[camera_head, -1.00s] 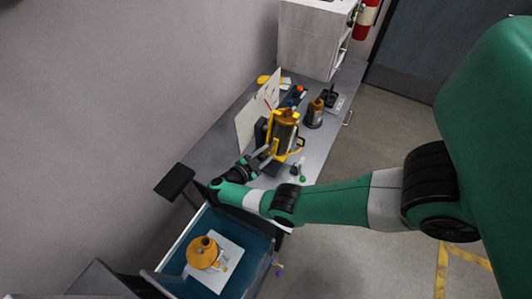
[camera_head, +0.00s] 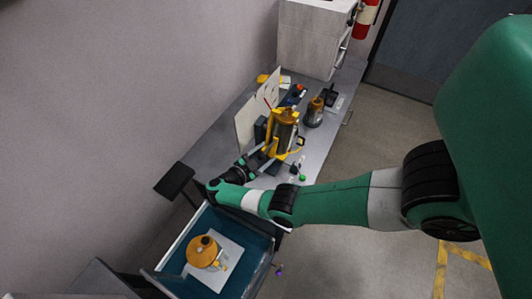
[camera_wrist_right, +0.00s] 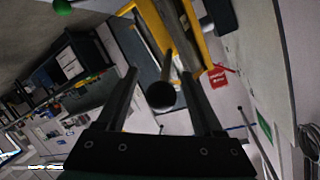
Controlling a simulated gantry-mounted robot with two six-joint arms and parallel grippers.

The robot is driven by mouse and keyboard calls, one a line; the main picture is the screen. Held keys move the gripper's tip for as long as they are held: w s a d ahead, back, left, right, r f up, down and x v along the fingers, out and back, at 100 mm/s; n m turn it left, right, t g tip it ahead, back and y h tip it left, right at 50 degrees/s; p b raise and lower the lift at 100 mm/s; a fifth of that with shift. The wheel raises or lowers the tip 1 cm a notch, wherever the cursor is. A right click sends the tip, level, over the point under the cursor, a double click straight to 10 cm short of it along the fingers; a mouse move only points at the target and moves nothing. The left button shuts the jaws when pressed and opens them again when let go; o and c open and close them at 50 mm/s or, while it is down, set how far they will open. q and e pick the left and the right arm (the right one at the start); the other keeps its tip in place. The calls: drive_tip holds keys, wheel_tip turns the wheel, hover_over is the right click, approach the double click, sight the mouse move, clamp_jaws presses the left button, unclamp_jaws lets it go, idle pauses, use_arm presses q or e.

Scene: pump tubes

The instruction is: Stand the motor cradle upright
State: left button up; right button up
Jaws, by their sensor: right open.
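The motor cradle (camera_head: 271,132) is a yellow frame around a metallic motor (camera_head: 286,135) with an orange-brown top, on the grey bench. In the head view it looks roughly upright, but its exact tilt is hard to tell. My right gripper (camera_head: 262,160) is open just on its near side. In the right wrist view, the yellow frame (camera_wrist_right: 184,36) lies beyond the fingertips of my right gripper (camera_wrist_right: 160,76). A dark bar with a round end (camera_wrist_right: 161,96) shows between the open fingers, with gaps on both sides. My left gripper is out of view.
A second metallic part with an orange-brown top (camera_head: 315,112) stands to the right. A white board (camera_head: 246,126) stands behind the cradle. An open blue drawer (camera_head: 190,225) holds an orange part (camera_head: 203,251). A green ball (camera_head: 302,178) is near the bench's front edge.

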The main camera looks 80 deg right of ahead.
drive_tip(key=b+v, duration=0.2)
drive_tip(key=v, duration=0.9)
